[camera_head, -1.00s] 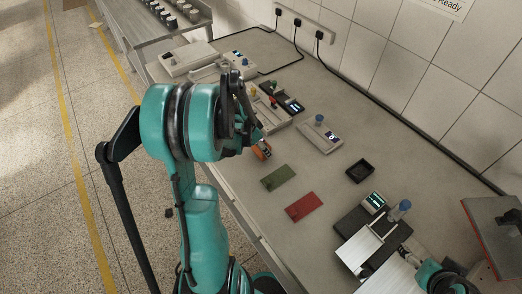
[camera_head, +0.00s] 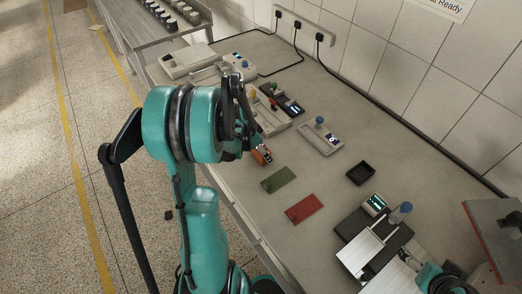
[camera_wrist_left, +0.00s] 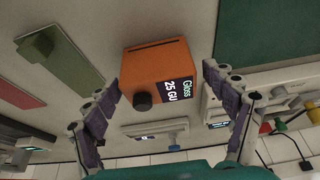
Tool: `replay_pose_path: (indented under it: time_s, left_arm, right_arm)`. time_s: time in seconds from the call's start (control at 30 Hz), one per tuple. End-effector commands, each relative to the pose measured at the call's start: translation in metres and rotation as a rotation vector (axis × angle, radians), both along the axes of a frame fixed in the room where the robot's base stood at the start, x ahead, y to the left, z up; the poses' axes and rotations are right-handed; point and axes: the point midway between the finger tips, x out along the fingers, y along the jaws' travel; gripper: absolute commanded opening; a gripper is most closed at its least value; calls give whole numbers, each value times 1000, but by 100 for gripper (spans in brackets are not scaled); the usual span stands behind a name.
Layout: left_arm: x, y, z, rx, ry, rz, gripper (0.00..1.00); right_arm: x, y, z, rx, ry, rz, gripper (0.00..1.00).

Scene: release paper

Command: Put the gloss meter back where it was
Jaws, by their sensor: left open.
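The orange gloss meter (camera_head: 262,155) rests on the bench by its near edge, next to the green panel. In the left wrist view the gloss meter (camera_wrist_left: 157,72) shows a black knob and a display reading "Gloss 25 GU". My left gripper (camera_wrist_left: 161,80) is open, with one finger on either side of the meter in that view and visible gaps to both. In the head view my left arm hides most of this gripper. My right gripper cannot be made out; only a teal part of my right arm shows at the bottom right.
A green panel (camera_head: 278,180) and a red panel (camera_head: 304,208) lie beside the meter. A black tray (camera_head: 360,172), a grey device with a blue knob (camera_head: 320,137) and other instruments stand around. Bare bench lies along the wall.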

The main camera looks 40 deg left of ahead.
Motion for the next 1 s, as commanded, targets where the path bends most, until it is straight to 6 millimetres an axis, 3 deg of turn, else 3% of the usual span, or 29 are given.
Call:
replay_pose_path:
  time_s: [0.4,0.67,0.77,1.0]
  left_arm:
    - [-33,9,84,0,0,3,85]
    - [-42,9,108,1,0,3,85]
    - [-43,-7,118,8,1,16,85]
    - [-55,-98,156,38,-32,114,85]
  right_arm:
    - [0,0,32,0,0,0,88]
    - [0,0,38,0,0,0,88]
    - [0,0,38,0,0,0,88]
    - [0,0,38,0,0,0,88]
